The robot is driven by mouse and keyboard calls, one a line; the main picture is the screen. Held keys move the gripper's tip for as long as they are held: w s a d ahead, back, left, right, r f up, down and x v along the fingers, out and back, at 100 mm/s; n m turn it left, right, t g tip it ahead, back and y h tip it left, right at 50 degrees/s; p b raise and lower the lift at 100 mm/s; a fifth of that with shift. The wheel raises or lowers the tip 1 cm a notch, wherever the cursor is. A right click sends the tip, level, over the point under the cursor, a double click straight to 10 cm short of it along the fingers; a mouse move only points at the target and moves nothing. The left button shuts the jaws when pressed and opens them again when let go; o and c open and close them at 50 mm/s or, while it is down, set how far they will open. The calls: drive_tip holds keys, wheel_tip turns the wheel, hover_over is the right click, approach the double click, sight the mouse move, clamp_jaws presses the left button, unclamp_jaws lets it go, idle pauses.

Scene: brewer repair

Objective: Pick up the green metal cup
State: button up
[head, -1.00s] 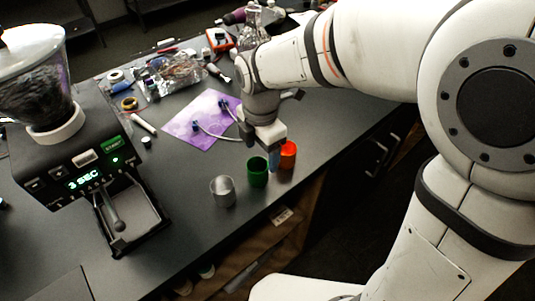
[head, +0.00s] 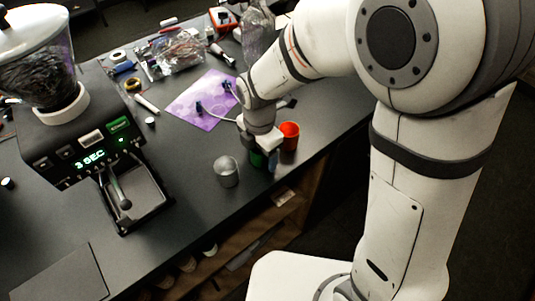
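The green metal cup (head: 256,160) stands on the dark counter near its front edge, mostly hidden behind my gripper. A silver metal cup (head: 226,173) stands to the left of the green one. An orange-red cup (head: 289,136) stands close on the right, just behind the gripper.
A coffee grinder (head: 75,150) with a lit display stands on the left. A purple mat (head: 203,98) with a cable lies behind the cups. Tools and a clear bag (head: 180,50) clutter the back. The counter left of the silver cup is clear.

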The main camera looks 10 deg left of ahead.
drive_tip(key=c, duration=1)
drive_tip(key=shift+r, duration=0.15)
drive_tip(key=shift+c, duration=0.2)
